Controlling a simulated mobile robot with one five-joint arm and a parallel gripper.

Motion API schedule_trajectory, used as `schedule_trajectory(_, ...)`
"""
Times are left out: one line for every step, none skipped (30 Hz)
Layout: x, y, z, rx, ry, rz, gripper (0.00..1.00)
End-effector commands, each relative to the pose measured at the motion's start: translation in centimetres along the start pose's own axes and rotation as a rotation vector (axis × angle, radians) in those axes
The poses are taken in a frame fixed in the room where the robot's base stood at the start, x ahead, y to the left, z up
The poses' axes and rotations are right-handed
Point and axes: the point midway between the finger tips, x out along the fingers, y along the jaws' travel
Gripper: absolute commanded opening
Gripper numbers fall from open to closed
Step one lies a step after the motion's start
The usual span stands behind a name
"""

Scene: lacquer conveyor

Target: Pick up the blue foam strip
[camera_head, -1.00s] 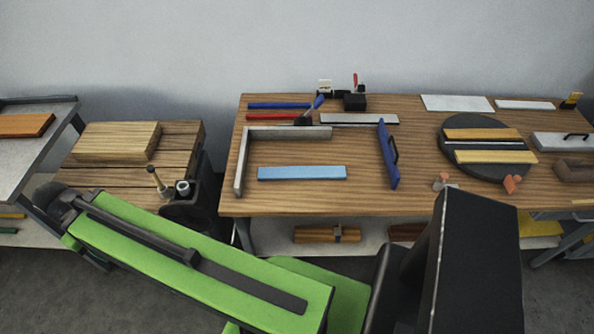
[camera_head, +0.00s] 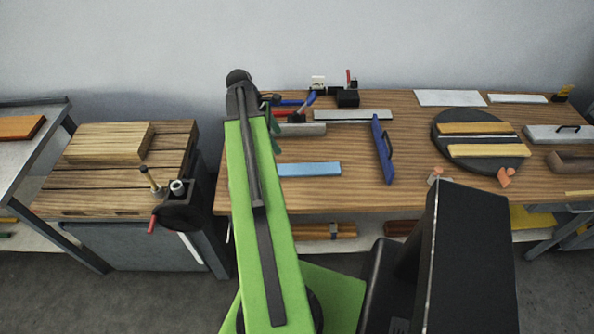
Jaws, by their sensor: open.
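A light blue strip (camera_head: 310,170), which looks like the foam strip, lies flat on the wooden workbench (camera_head: 350,195). Its left end is hidden behind my green arm. A thinner dark blue strip (camera_head: 291,102) lies at the back of the bench, partly hidden by the arm, with a red strip (camera_head: 284,113) in front of it. My arm stands upright in the picture, left of the light blue strip. A little green and dark arm hardware shows past its right edge, but I cannot make out the jaws; my gripper appears hidden behind the arm.
A grey bar (camera_head: 305,130) lies behind the light blue strip. A blue plate with a handle (camera_head: 381,150) stands to its right. A dark round turntable (camera_head: 480,165) holds yellow strips. A wooden block (camera_head: 110,142) sits on the left table. Bare bench lies between plate and turntable.

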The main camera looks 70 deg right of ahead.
Motion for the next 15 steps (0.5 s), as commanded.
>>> schedule_trajectory(0.3, 0.1, 0.7, -0.004, -0.003, -0.005, 0.78)
schedule_trajectory(0.3, 0.1, 0.9, -0.007, -0.005, -0.006, 0.78)
schedule_trajectory(0.4, 0.1, 1.0, -0.009, -0.005, -0.006, 0.78)
schedule_trajectory(0.4, 0.1, 1.0, -0.009, -0.006, -0.006, 0.78)
schedule_trajectory(0.5, 0.1, 0.9, -0.009, -0.005, -0.006, 0.78)
schedule_trajectory(0.8, 0.1, 0.9, -0.009, -0.005, -0.006, 0.78)
schedule_trajectory(1.1, 0.1, 0.8, -0.008, -0.005, -0.006, 0.78)
schedule_trajectory(1.4, 0.1, 0.8, -0.008, -0.005, -0.006, 0.78)
schedule_trajectory(2.0, 0.1, 0.7, -0.007, -0.005, -0.006, 0.78)
schedule_trajectory(2.6, 0.1, 0.7, -0.007, -0.005, -0.006, 0.78)
schedule_trajectory(3.2, 0.1, 0.6, -0.006, -0.005, -0.006, 0.78)
schedule_trajectory(4.1, 0.1, 0.6, -0.006, -0.005, -0.006, 0.78)
schedule_trajectory(4.8, 0.1, 0.6, -0.006, -0.005, -0.006, 0.78)
schedule_trajectory(5.6, 0.1, 0.5, -0.006, -0.005, -0.006, 0.78)
schedule_trajectory(6.5, 0.1, 0.5, -0.006, -0.005, -0.006, 0.78)
